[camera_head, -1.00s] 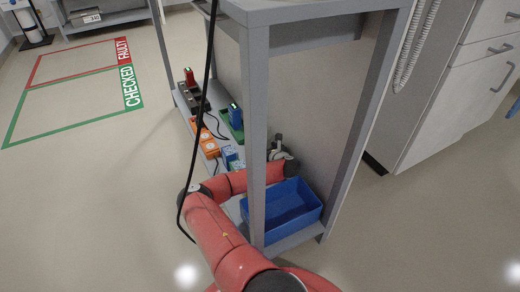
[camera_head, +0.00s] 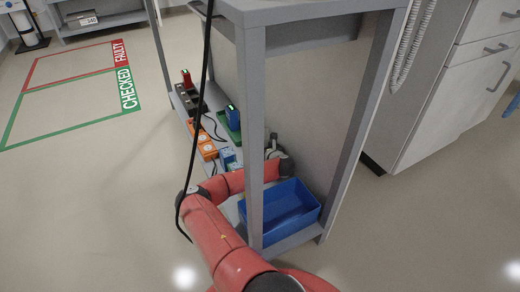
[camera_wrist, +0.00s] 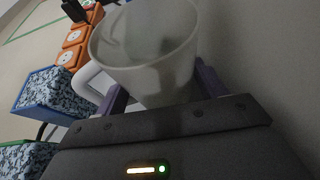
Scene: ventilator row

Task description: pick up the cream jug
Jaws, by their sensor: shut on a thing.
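The cream jug (camera_wrist: 155,72), a pale cup-like vessel with a handle on its left side, fills the upper middle of the wrist view. Its open mouth faces the camera at a tilt. My gripper (camera_wrist: 162,92) is shut on it, with a dark finger on either side of its body. In the head view my gripper (camera_head: 272,148) is inside the grey rack at the lower shelf, partly behind the front post. I cannot make out the jug there, nor tell whether it touches the shelf.
A blue bin (camera_head: 304,226) stands on the shelf's near end. Orange socket blocks (camera_head: 203,146), a green tray (camera_head: 227,128) and blue patterned boxes (camera_wrist: 52,93) lie farther along. The rack's grey post (camera_head: 251,130) stands close to my arm. A black cable (camera_head: 205,80) hangs in front.

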